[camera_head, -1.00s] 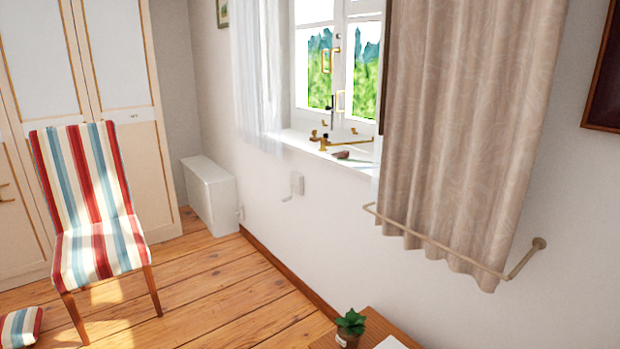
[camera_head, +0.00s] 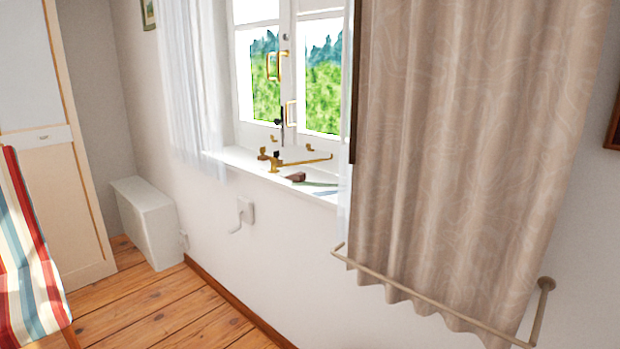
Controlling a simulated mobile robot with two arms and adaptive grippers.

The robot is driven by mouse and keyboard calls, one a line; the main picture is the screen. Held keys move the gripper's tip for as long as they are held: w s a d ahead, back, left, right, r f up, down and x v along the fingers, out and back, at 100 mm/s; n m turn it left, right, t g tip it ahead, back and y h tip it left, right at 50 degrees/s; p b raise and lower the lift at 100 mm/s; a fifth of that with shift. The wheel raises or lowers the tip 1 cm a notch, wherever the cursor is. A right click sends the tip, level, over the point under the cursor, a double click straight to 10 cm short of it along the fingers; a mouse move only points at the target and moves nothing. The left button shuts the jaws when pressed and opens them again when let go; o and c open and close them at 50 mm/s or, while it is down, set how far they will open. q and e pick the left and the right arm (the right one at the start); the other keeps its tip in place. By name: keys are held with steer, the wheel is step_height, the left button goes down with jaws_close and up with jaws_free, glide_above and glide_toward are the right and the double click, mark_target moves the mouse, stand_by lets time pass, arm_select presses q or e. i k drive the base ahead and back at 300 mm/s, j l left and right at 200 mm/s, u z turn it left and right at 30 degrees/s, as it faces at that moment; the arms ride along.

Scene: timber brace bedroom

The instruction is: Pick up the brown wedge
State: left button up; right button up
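A small brown object (camera_head: 296,177), which looks like the wedge, lies on the white window sill (camera_head: 240,171). It is beside a brass window stay (camera_head: 300,161) and close to the left edge of the beige curtain. It is too small to make out its exact shape. Neither of my grippers shows in the head view.
A beige curtain (camera_head: 450,150) hangs right of the sill, with a rail (camera_head: 430,310) at its lower end. A striped chair (camera_head: 25,270) stands at the left edge. A white box-shaped unit (camera_head: 147,222) stands against the wall. The wooden floor (camera_head: 165,310) between is clear.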

mark_target(300, 176)
steer(key=i+j+z, duration=0.25)
steer(key=z, duration=0.2)
steer(key=i+j+z, duration=0.2)
steer(key=z, duration=0.3)
steer(key=k+j, duration=0.05)
steer(key=j, duration=0.05)
